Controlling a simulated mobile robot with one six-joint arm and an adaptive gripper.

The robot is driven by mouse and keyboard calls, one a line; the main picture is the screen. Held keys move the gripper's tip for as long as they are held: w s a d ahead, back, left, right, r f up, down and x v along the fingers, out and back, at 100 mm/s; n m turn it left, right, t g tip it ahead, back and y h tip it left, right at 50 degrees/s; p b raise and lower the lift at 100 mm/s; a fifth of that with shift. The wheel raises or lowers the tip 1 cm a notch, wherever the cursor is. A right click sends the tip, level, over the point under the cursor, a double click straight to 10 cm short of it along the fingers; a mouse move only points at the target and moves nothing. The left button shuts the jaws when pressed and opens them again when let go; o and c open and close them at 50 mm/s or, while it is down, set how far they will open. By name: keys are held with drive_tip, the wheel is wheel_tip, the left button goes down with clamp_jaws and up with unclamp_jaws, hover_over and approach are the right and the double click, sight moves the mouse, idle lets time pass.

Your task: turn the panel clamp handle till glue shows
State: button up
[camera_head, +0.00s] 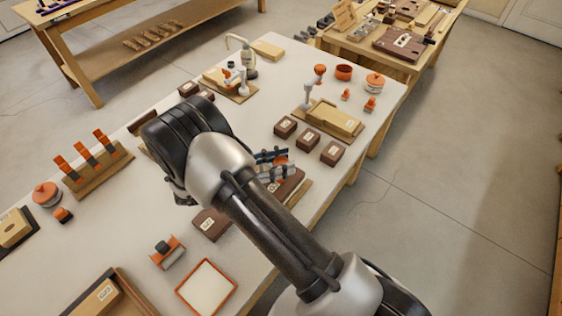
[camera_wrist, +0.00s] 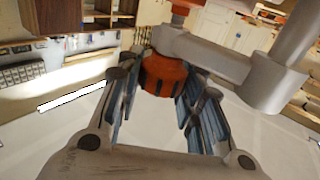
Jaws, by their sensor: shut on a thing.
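In the wrist view an orange clamp handle (camera_wrist: 163,72) sits between the dark, blue-padded fingers of my gripper (camera_wrist: 160,85), which is shut on it. A pale grey clamp bar and post (camera_wrist: 272,85) stand beside the handle on the right, close to the fingers. In the head view my gripper (camera_head: 275,168) is partly behind my arm, with a bit of the orange handle (camera_head: 282,160) showing. A dark brown panel (camera_head: 290,186) with a light edge lies just below it. Most of this clamp is hidden by my arm, and I cannot make out any glue.
Several brown blocks (camera_head: 310,139) lie right of my gripper. A wooden board with a grey clamp (camera_head: 332,118) stands beyond them. An orange-rimmed tray (camera_head: 206,288) and a rack with orange pieces (camera_head: 95,172) are at the left. The table's right edge is close.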

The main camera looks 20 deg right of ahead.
idle(0.4)
drive_tip(key=o, duration=1.1)
drive_tip(key=shift+a, duration=0.1)
drive_tip(key=a, duration=1.1)
drive_tip(key=shift+s+a, duration=0.25)
drive_tip(key=shift+a, duration=0.15)
